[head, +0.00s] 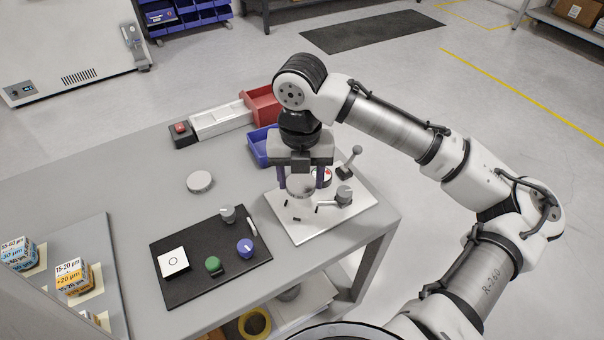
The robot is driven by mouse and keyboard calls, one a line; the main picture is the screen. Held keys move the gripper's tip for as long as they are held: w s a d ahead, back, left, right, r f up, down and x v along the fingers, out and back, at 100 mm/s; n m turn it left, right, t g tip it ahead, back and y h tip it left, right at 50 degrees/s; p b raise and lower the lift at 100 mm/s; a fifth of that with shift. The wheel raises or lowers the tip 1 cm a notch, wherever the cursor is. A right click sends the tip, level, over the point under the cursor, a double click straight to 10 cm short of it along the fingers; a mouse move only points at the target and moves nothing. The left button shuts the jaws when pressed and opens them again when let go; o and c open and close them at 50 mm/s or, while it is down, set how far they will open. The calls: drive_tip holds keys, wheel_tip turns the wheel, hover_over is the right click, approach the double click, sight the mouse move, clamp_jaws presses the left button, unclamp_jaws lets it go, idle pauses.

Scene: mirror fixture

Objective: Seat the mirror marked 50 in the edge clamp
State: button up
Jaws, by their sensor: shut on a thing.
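My gripper (300,182) points down over the white fixture plate (285,223) at the table's right end. It is shut on a pale round disc (301,186), seemingly a mirror, just above or at the fixture. No 50 mark is readable. Small dark posts and a grey knob (344,195) stand on the plate, apparently parts of the edge clamp. I cannot tell whether the disc touches the clamp. A second pale disc (200,181) lies flat on the table to the left.
A black board (190,287) with a white square and green, blue and grey knobs lies in front. A lever (350,163), blue bin (258,147), red bin (263,103) and red-button box (182,134) stand behind. Labelled boxes (75,277) are at left. The table's middle left is clear.

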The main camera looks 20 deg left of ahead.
sight(302, 208)
wheel_tip(302, 208, down, 4)
drive_tip(key=b, duration=0.3)
drive_tip(key=shift+r, duration=0.2)
drive_tip(key=shift+f+b, duration=0.45)
drive_tip(key=shift+f, duration=0.45)
drive_tip(key=shift+f, duration=0.6)
idle(1.5)
drive_tip(key=o, duration=1.1)
drive_tip(key=shift+d, duration=0.1)
